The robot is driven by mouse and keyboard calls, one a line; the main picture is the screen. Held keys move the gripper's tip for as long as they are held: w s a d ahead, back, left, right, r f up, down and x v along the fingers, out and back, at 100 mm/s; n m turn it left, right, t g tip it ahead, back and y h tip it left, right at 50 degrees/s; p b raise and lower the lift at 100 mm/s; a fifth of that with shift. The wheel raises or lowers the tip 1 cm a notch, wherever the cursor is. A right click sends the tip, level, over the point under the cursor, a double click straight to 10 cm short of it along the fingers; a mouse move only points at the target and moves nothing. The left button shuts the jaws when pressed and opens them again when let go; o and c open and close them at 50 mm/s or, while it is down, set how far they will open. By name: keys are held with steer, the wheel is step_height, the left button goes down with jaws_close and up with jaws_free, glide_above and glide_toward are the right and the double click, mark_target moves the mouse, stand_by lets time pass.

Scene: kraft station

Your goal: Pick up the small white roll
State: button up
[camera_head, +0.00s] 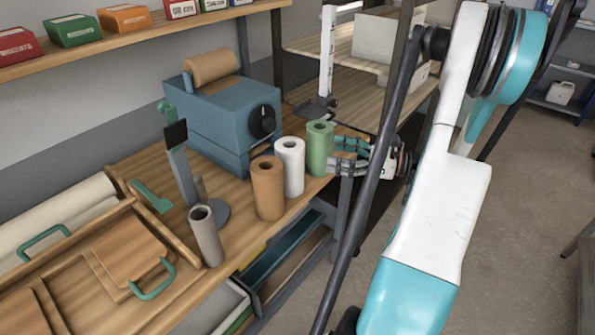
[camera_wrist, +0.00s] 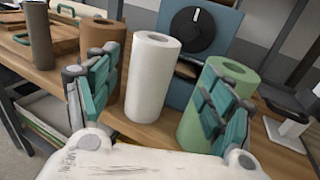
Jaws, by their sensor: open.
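The small white roll (camera_head: 290,165) stands upright on the wooden bench, between a brown roll (camera_head: 268,188) and a green roll (camera_head: 319,148). In the wrist view the white roll (camera_wrist: 151,78) stands ahead, between my two fingers and beyond their tips. My gripper (camera_head: 348,155) is at the bench's front edge, beside the green roll in the head view. In the wrist view my gripper (camera_wrist: 158,88) is open and empty. Its left finger covers part of the brown roll (camera_wrist: 101,45), and its right finger covers part of the green roll (camera_wrist: 220,90).
A blue machine with a dial (camera_head: 225,115) stands just behind the rolls. A grey roll (camera_head: 206,236) and an upright stand (camera_head: 181,160) are to the left. A wooden tray (camera_head: 60,285) lies farther left. Open drawers (camera_head: 285,265) sit below the bench edge.

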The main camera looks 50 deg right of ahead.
steer(key=b, duration=0.2)
glide_toward(290, 147)
steer(key=w+a+r, duration=0.1)
steer(key=w+a, duration=0.2)
steer(key=x, duration=0.2)
steer(key=b+x, duration=0.1)
steer(key=x, duration=0.2)
steer(key=shift+a+r, duration=0.15)
steer(key=shift+a, duration=0.3)
steer(key=c, duration=1.7)
